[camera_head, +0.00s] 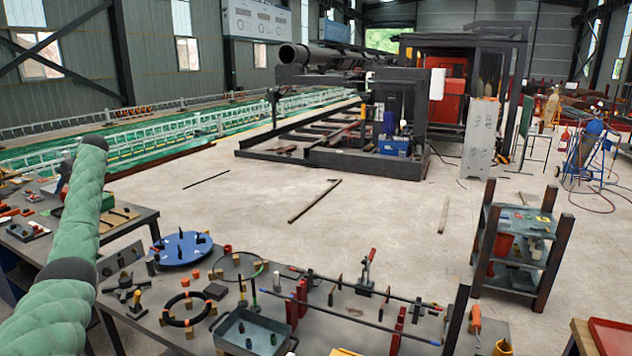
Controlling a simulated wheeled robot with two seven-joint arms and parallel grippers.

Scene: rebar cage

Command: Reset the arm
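A green, padded arm with dark bands, which looks like my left arm (75,235), comes in from the lower left in the head view. It extends upward past the left workbench (125,222) and ends at a dark rounded band near the green rails. No gripper fingers show on it. My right arm and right gripper are not in view. No held object can be seen.
A workbench (340,322) in front carries a blue disc (181,248), a black ring (186,309), a grey tray (250,334) and rods on red clamps. A shelf cart (520,250) stands at right. Behind is open floor (380,210), then a large machine (400,110).

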